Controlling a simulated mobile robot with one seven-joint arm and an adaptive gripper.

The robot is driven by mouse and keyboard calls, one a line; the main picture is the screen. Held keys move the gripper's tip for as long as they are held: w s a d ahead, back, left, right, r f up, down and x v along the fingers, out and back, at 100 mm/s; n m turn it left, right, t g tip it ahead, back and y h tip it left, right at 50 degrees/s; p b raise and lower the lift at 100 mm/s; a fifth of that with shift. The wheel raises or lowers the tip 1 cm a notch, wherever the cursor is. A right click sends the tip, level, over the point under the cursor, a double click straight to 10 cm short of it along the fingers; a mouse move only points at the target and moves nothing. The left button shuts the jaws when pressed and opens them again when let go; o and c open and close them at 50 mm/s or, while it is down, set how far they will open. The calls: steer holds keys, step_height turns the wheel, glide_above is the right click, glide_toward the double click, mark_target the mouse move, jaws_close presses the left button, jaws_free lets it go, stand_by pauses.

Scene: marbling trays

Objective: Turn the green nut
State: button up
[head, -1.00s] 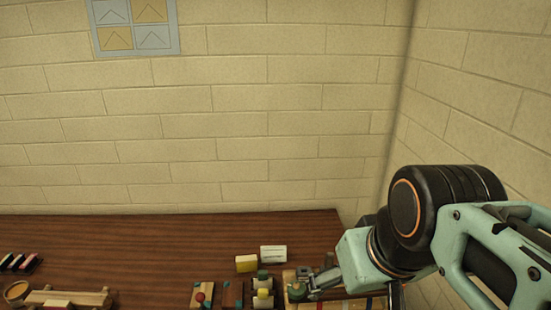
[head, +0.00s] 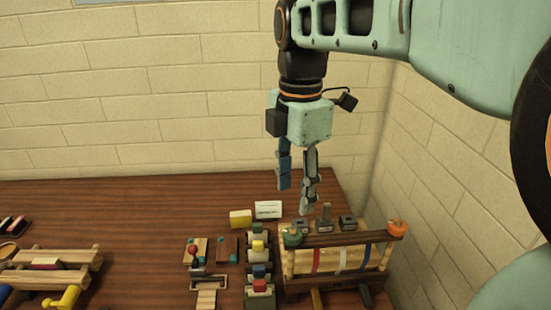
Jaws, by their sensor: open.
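The green nut (head: 292,237) is a small round knob at the left end of the top bar of a wooden frame (head: 345,237). A similar orange nut (head: 397,228) is at the right end of that bar. My gripper (head: 296,196) points down above the back of the table, with its fingers apart and nothing between them. In the picture the fingertips are above the green nut with a visible gap. How far they are from it in depth is hard to tell.
Small dark blocks (head: 347,222) stand behind the frame. A yellow block (head: 240,218) and a white card (head: 268,209) are to its left. A row of coloured pieces (head: 260,270) stands close to its left side. The back left of the brown table (head: 120,205) is clear.

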mark_target(293, 230)
step_height(293, 230, down, 11)
steer(key=shift+r, duration=0.15)
stand_by(0.4)
steer(key=c, duration=1.1)
steer(key=shift+c, duration=0.3)
steer(key=shift+m, duration=0.3)
steer(key=m, duration=0.2)
steer(key=shift+m, duration=1.9)
